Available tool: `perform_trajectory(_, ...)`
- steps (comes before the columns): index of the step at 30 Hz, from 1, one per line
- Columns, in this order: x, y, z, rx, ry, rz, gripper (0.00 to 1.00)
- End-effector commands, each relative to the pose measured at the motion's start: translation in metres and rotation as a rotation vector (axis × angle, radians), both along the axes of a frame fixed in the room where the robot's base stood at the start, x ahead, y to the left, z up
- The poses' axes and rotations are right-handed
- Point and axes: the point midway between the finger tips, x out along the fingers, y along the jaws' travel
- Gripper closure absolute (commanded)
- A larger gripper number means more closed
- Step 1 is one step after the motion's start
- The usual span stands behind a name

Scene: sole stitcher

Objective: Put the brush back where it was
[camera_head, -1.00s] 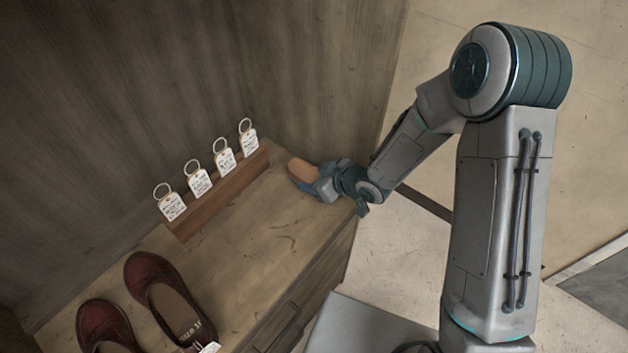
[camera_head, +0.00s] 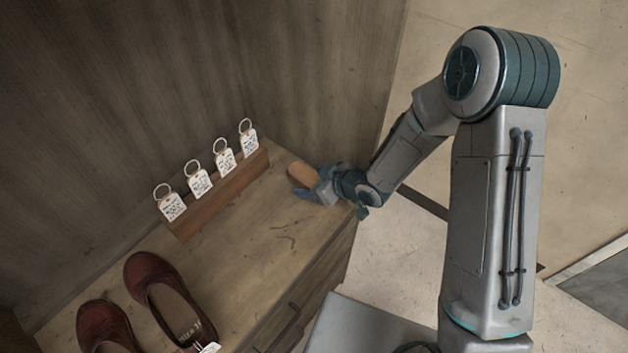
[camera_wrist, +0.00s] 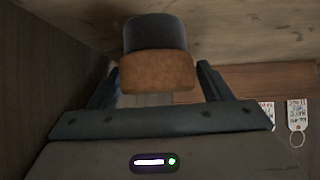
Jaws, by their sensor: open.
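The brush (camera_head: 303,173) has a brown wooden back and stands at the far right end of the wooden bench top. In the wrist view the brush (camera_wrist: 158,73) shows its brown back towards me, with its dark bristles against the bench surface. My gripper (camera_head: 313,183) is at the brush, low over the bench. In the wrist view the fingers of my gripper (camera_wrist: 158,82) are open, one on each side of the brush, with a gap visible on the right. Part of the brush is hidden by my gripper in the head view.
A wooden rail (camera_head: 222,195) with several ringed white tags stands along the back wall, left of the brush. Dark red shoes (camera_head: 160,285) sit at the bench's near left. The bench top (camera_head: 265,250) between them and my gripper is clear.

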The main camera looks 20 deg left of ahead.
Motion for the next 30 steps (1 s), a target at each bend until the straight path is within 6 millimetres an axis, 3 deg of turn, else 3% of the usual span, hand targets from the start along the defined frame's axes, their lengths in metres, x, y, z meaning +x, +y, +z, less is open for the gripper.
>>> perform_trajectory(18, -0.023, -0.084, 0.068, 0.001, -0.001, -0.002, 0.28)
perform_trajectory(30, -0.027, -0.092, 0.073, 0.000, 0.000, 0.000, 0.28)
